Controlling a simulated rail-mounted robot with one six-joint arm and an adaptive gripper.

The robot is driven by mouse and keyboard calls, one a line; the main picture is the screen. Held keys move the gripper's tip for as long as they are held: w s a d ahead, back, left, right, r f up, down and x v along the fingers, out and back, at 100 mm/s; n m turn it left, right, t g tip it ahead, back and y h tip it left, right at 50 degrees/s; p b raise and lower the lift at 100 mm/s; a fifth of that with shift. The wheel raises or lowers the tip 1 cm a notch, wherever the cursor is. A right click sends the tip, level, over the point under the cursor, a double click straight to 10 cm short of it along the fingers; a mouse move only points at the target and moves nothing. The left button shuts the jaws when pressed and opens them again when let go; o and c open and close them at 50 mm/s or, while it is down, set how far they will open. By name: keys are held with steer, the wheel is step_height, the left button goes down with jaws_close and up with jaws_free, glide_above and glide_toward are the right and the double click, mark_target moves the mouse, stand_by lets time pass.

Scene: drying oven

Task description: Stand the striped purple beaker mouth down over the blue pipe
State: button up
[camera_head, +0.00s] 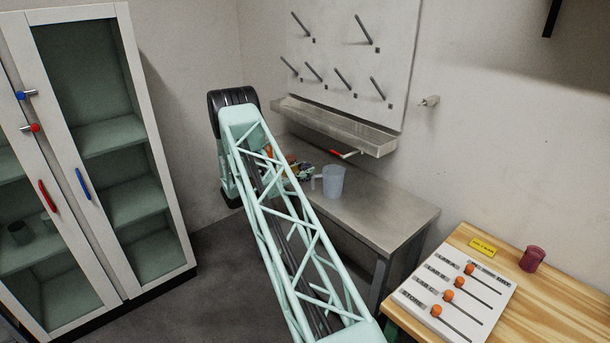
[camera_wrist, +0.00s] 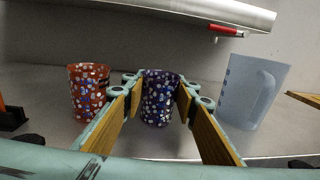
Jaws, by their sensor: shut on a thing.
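My gripper (camera_wrist: 160,97) is shut on a dark purple beaker (camera_wrist: 159,108) with white and blue speckles, its fingers on either side. The beaker looks upright, mouth up, at the grey bench; I cannot tell whether it touches the bench. Its pattern looks speckled rather than striped. In the head view my arm partly covers the speckled beakers on the bench. A maroon-purple beaker (camera_head: 532,258) stands on the wooden table at the right; I cannot make out stripes on it. I cannot make out a blue pipe in either view.
A red speckled beaker (camera_wrist: 89,91) stands left of the held one, and a translucent jug (camera_wrist: 250,92) stands to the right. A pegboard (camera_head: 345,62) with several grey pegs and a trough (camera_head: 335,124) is above the bench (camera_head: 385,207). A glass-door cabinet (camera_head: 150,150) stands left.

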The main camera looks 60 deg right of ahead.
steer(key=shift+r, duration=0.2)
step_height(320, 180, up, 10)
steer(key=p, duration=0.1)
steer(key=shift+f, duration=0.15)
stand_by(0.7)
steer(key=shift+w+a, duration=0.1)
stand_by(0.8)
steer(key=w+a+f+n+t, duration=0.25)
steer(key=w+a, duration=0.25)
steer(key=a, duration=0.8)
steer(key=w+a+f+n+t, duration=0.1)
steer(key=w+a+f+t, duration=0.3)
steer(key=a, duration=0.9)
steer(key=w+a+f+n+t, duration=0.1)
steer(key=w+a+n+t, duration=0.1)
steer(key=w+a, duration=0.75)
steer(key=s+a+f+n+t+y, duration=0.1)
steer(key=s+a+n+t, duration=0.1)
steer(key=a, duration=1.1)
steer(key=s+a+f+n+t+y, duration=0.1)
steer(key=s+a+n+t, duration=0.1)
steer(key=a, duration=1.2)
steer(key=s+a+n+t, duration=0.2)
steer(key=s+a+t, duration=0.1)
steer(key=a, duration=1)
steer(key=shift+s+a+f+t+y, duration=0.25)
steer(key=shift+f+t+y, duration=0.15)
steer(key=shift+t, duration=0.45)
steer(key=shift+n+p, duration=0.5)
steer(key=shift+n, duration=0.05)
